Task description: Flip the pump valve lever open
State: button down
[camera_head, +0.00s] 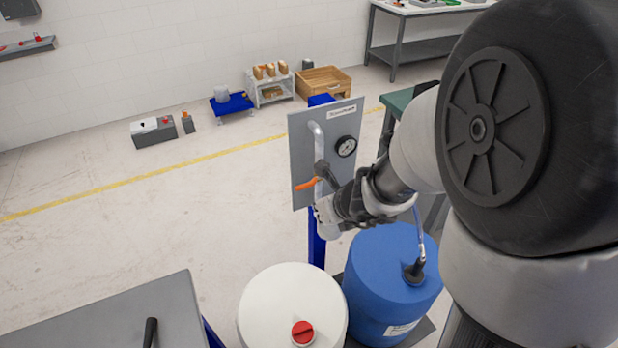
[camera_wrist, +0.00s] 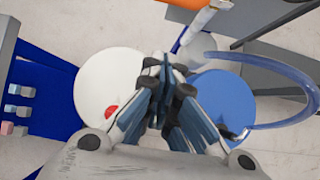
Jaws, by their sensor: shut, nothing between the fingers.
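The orange valve lever (camera_head: 308,183) sits on the white vertical pipe (camera_head: 318,135) in front of a grey panel (camera_head: 299,150). It points out to the left, tilted slightly down. In the wrist view an orange part, likely the lever (camera_wrist: 200,3), is cut by the top edge, beside a white pipe section (camera_wrist: 200,28). My gripper (camera_head: 340,204) is close to the pipe, just right of and below the lever. Its fingers (camera_wrist: 165,68) are shut and empty in the wrist view. I cannot tell whether they touch the pipe; my gripper hides part of the valve.
A white drum (camera_head: 275,300) with a red cap and a blue drum (camera_head: 375,270) with a hose stand below my gripper. A pressure gauge (camera_head: 346,146) is on the panel. A grey table (camera_head: 120,315) is at lower left. Open floor lies left of the panel.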

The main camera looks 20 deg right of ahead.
aim_at(305, 186)
jog(key=d+b+x, duration=0.1)
jog(key=b+x, duration=0.2)
jog(key=x, duration=0.4)
jog(key=r+p, duration=0.1)
jog(key=w+a+r+p, duration=0.1)
jog(key=w+r+p, duration=0.1)
jog(key=shift+a+r+p, duration=0.2)
jog(key=shift+r+p, duration=0.15)
jog(key=shift+p, duration=0.05)
jog(key=shift+r+p, duration=0.15)
jog(key=shift+p, duration=0.15)
jog(key=shift+r+y+p, duration=0.1)
jog(key=shift+y+p, duration=0.2)
jog(key=shift+p, duration=0.25)
